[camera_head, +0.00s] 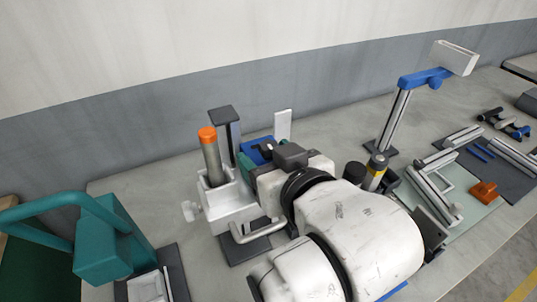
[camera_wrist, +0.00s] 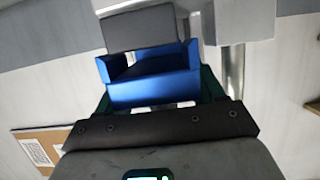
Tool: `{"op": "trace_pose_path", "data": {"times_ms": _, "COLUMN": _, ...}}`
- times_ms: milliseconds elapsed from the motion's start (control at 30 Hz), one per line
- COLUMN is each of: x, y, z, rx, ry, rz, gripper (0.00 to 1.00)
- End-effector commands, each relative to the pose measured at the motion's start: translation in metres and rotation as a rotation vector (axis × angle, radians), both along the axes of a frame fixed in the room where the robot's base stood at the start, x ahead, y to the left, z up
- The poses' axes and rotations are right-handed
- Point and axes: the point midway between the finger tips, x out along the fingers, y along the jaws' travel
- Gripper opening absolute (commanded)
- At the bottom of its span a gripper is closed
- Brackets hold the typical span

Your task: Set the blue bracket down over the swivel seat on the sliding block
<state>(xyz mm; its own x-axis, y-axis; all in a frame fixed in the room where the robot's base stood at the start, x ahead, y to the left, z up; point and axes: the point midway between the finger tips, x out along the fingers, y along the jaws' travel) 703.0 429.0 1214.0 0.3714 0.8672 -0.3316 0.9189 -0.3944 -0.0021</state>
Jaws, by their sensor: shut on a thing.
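My gripper (camera_wrist: 156,115) is shut on the blue bracket (camera_wrist: 155,88), a U-shaped piece with raised side walls in the wrist view. In the head view the blue bracket (camera_head: 257,152) shows only partly, beyond my wrist and right of the white fixture (camera_head: 236,205). A dark grey block (camera_wrist: 138,27) lies just beyond the bracket in the wrist view, partly behind its walls; I cannot tell whether they touch. I cannot clearly pick out the swivel seat or the sliding block. My arm covers much of that area in the head view.
An orange-topped cylinder (camera_head: 211,152) stands in the white fixture, near a dark post (camera_head: 226,125). A teal machine (camera_head: 103,240) stands at left. At right are a tall post (camera_head: 395,118) with a blue arm, a yellow-banded cylinder (camera_head: 376,172) and an orange piece (camera_head: 484,191).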

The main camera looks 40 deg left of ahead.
Motion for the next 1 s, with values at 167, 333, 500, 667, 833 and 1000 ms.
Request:
{"op": "trace_pose_path", "data": {"times_ms": 167, "x": 0.0, "y": 0.0, "z": -0.002, "rx": 0.002, "ry": -0.001, "rz": -0.001, "gripper": 0.2}}
{"op": "trace_pose_path", "data": {"times_ms": 333, "x": 0.0, "y": 0.0, "z": -0.005, "rx": 0.001, "ry": 0.0, "rz": 0.0, "gripper": 0.2}}
{"op": "trace_pose_path", "data": {"times_ms": 500, "x": 0.0, "y": 0.0, "z": -0.007, "rx": 0.001, "ry": 0.0, "rz": 0.0, "gripper": 0.2}}
{"op": "trace_pose_path", "data": {"times_ms": 667, "x": 0.0, "y": 0.0, "z": -0.009, "rx": 0.001, "ry": -0.001, "rz": -0.001, "gripper": 0.2}}
{"op": "trace_pose_path", "data": {"times_ms": 833, "x": 0.0, "y": 0.0, "z": -0.011, "rx": 0.001, "ry": -0.001, "rz": -0.001, "gripper": 0.2}}
{"op": "trace_pose_path", "data": {"times_ms": 1000, "x": 0.0, "y": 0.0, "z": -0.011, "rx": 0.001, "ry": -0.001, "rz": -0.001, "gripper": 0.79}}
